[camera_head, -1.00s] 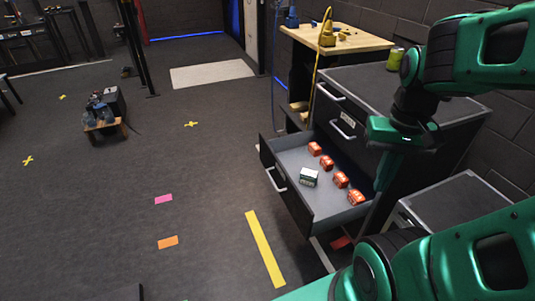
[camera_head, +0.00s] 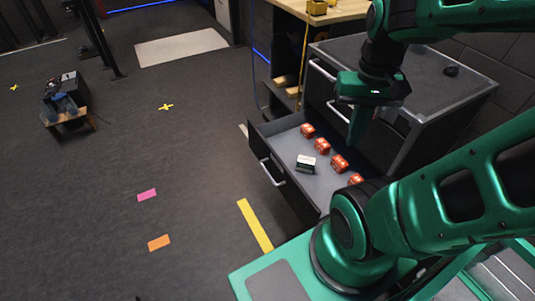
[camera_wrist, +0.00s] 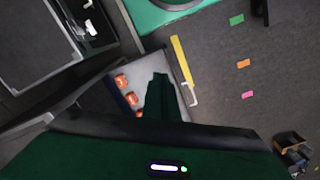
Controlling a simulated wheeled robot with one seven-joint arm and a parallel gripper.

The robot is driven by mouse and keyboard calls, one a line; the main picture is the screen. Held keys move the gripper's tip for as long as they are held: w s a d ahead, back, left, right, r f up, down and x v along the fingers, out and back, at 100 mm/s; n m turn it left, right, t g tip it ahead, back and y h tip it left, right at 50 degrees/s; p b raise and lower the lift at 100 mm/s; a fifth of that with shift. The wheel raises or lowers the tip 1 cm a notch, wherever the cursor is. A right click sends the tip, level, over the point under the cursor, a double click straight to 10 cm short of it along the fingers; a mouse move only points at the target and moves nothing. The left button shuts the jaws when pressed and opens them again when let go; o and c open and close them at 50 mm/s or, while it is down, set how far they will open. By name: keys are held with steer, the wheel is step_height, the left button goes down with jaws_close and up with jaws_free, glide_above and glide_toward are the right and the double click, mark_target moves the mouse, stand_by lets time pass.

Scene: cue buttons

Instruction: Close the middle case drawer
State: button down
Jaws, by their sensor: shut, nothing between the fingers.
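A dark case (camera_head: 440,85) stands at the right with its top surface clear except for a small dark item. One drawer (camera_head: 292,182) is pulled out, below two shut fronts with pale handles; I cannot tell whether more drawers lie under it. It holds several red items (camera_head: 322,146) and a white-and-dark box (camera_head: 306,163). Its handle (camera_head: 270,171) is on the left-facing front. My gripper (camera_head: 357,142) is shut and empty, pointing down near the drawer's inner side. In the wrist view the fingers (camera_wrist: 165,95) cover part of the drawer (camera_wrist: 158,62); contact is unclear.
My own arm hides the drawer's near right end. A wooden-topped bench (camera_head: 330,12) stands behind the case. The floor left of the drawer is open, with a yellow strip (camera_head: 254,225) and pink and orange marks. A low cart (camera_head: 66,118) stands far left.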

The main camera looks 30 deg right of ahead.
steer(key=w+a+f+n+h, duration=0.1)
steer(key=w+a+f+n, duration=0.1)
steer(key=w+f+n, duration=0.5)
steer(key=w+a+f+n+h, duration=0.1)
steer(key=w+a+f+n, duration=0.1)
steer(key=w+n, duration=0.5)
steer(key=w+a+f+n+h, duration=0.1)
steer(key=w+a+f+n, duration=0.3)
steer(key=w, duration=0.5)
steer(key=w+a+f+n+h, duration=0.2)
steer(key=w+a+f+n, duration=0.35)
steer(key=f, duration=0.45)
glide_toward(270, 154)
steer(key=s+a+f, duration=0.2)
steer(key=s+f, duration=0.2)
steer(key=shift+s+d+r+n, duration=0.15)
steer(key=shift+d+n, duration=0.3)
steer(key=shift+d, duration=1.35)
